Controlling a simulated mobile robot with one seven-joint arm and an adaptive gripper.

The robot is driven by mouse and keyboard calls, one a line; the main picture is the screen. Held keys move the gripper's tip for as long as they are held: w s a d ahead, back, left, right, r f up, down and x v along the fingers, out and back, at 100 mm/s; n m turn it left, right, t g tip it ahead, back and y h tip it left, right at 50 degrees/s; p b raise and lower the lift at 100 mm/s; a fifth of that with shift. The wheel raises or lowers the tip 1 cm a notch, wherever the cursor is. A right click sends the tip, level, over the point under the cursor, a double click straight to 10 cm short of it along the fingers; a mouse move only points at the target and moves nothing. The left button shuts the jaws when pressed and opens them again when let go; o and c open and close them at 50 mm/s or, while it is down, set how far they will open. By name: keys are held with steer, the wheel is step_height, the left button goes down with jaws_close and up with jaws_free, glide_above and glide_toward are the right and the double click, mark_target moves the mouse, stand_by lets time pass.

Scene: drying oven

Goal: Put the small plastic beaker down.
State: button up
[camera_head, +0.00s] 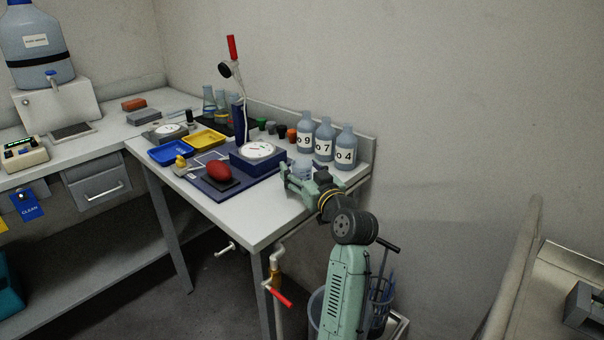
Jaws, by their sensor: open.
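The small plastic beaker (302,166) is a pale, translucent cup near the right end of the white bench, in front of the numbered bottles. It looks upright, and its lower part is hidden behind my gripper. My gripper (288,175) is green and open, low over the bench top. Its fingers are beside the beaker; whether they touch it cannot be told from this view. The white bench top (262,218) is under the beaker, though the contact is hidden.
Bottles marked 9 (306,140), 7 (325,146) and 4 (346,155) stand close behind. A blue dial instrument (271,166) and a red object (219,172) lie left. A red-handled tap (281,297) is below the bench edge. The front bench corner is clear.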

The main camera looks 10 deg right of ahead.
steer(key=shift+c, duration=0.6)
steer(key=c, duration=1)
steer(key=shift+r, duration=0.1)
